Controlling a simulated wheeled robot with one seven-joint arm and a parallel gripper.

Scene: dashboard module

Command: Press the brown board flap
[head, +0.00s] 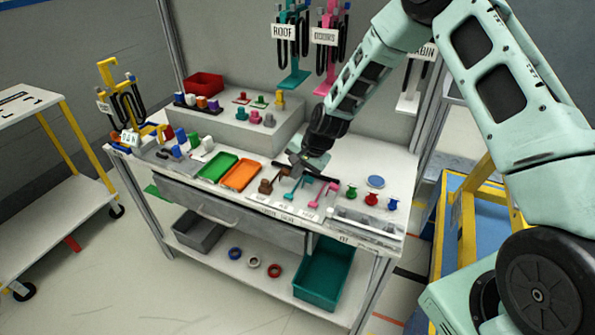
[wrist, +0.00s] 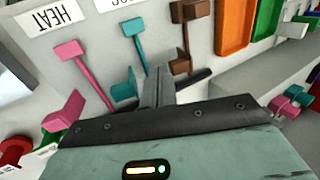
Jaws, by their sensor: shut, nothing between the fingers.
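The brown board flap (wrist: 181,64) is one of a row of coloured lever-like pieces on the pale board. A brown stem runs from it to a brown block (wrist: 189,11). It also shows in the head view (head: 266,186), left of the teal and pink pieces. My gripper (wrist: 157,82) is shut and empty. In the wrist view its fingertips lie between the teal flap (wrist: 124,88) and the brown flap, closer to the brown one. In the head view my gripper (head: 299,163) is over the back of the row. I cannot tell whether it touches anything.
A pink flap (wrist: 68,108) stands beyond the teal one, near a label reading HEAT (wrist: 50,17). An orange tray (head: 240,175) and a green tray (head: 215,167) lie left of the row. A grey stepped block (head: 245,125) stands behind. Green, red and blue knobs (head: 371,199) stand right.

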